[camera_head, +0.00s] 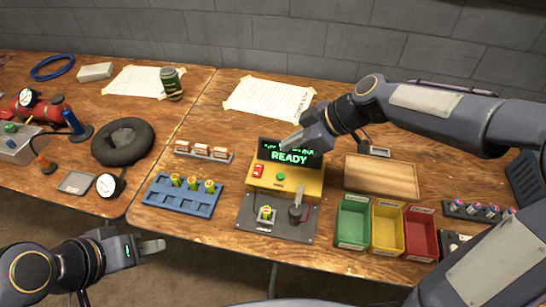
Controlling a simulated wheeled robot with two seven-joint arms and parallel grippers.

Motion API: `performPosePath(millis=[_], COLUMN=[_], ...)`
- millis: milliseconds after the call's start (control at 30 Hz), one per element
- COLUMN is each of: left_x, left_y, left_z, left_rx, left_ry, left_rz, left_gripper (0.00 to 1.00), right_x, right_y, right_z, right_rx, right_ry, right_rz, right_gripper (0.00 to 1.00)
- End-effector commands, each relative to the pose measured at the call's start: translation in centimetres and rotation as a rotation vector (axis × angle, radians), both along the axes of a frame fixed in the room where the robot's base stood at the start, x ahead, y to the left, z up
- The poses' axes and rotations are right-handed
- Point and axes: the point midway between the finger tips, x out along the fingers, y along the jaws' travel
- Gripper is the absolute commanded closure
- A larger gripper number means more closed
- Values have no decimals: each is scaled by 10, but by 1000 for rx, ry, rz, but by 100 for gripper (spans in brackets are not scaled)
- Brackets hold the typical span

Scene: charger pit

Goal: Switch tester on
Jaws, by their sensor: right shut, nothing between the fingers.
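The tester is a yellow box (258,186) with a dark display (270,147) that reads READY in green. A red switch (257,170) sits on its left side and a green button (281,177) on its front.
A blue rack (163,201) with several batteries stands left of the tester, a row of small boxes (204,151) behind it. Green (352,221), yellow (387,228) and red (421,234) bins stand to the right. A wooden board (383,178) lies behind them.

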Motion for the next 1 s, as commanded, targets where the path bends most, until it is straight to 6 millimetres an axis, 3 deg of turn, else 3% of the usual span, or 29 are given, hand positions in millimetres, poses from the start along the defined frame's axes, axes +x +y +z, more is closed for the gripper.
performPosePath(millis=[500,700,1000], left_x=[0,0,0], left_y=[0,0,0], left_z=[2,-2,-3], left_rx=[0,0,0], left_ry=[0,0,0], left_rz=[0,0,0], left_gripper=[64,64,64], right_x=[20,20,20], right_y=[67,64,64], right_z=[-71,-99,-108], right_rx=[-1,0,-1], right_ry=[6,5,1], right_rz=[4,-1,1], right_gripper=[100,100,100])
